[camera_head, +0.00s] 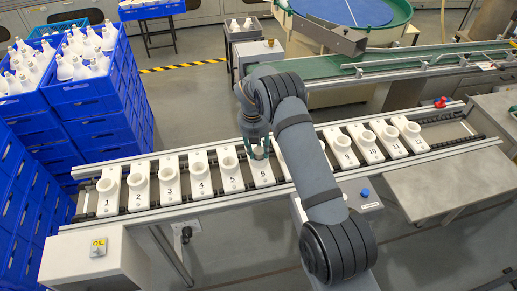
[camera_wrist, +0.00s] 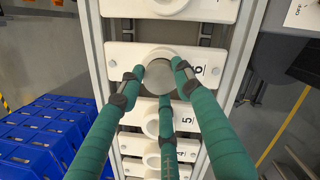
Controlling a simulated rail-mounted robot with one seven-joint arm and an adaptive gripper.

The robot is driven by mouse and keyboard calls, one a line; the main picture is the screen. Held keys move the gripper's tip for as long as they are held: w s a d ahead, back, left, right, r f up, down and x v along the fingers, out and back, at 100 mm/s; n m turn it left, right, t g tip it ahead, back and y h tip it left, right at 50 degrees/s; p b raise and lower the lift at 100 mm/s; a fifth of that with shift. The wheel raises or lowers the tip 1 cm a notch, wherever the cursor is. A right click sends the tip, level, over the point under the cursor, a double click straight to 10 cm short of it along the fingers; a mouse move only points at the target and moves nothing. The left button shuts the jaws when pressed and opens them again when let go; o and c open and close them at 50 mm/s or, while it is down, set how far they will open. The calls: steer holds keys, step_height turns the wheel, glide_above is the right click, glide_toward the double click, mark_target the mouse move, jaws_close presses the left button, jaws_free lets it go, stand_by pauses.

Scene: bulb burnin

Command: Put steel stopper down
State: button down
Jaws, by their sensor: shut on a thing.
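The steel stopper (camera_wrist: 158,76) shows in the wrist view as a round grey disc between my fingers. My gripper (camera_wrist: 160,88) has three green fingers, and they are shut around the stopper. The stopper is at the white socket of holder 6 (camera_wrist: 121,58); I cannot tell whether it touches the socket or is just above it. In the head view my gripper (camera_head: 260,152) points down over holder 6 (camera_head: 263,173), and the stopper is hidden by the fingers.
Numbered white holders stand in a row on the conveyor (camera_head: 436,134). Holder 5 (camera_head: 232,172) is close beside my gripper; my arm hides holders to the right. Blue crates (camera_head: 88,92) with white bulbs stand at the left. A grey table (camera_head: 440,185) is at the right.

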mark_target(256, 154)
steer(key=c, duration=1.2)
jaws_free()
steer(key=shift+f, duration=0.1)
step_height(256, 154, up, 12)
steer(key=s, duration=0.1)
steer(key=shift+s+a, duration=0.25)
steer(key=shift+a, duration=0.2)
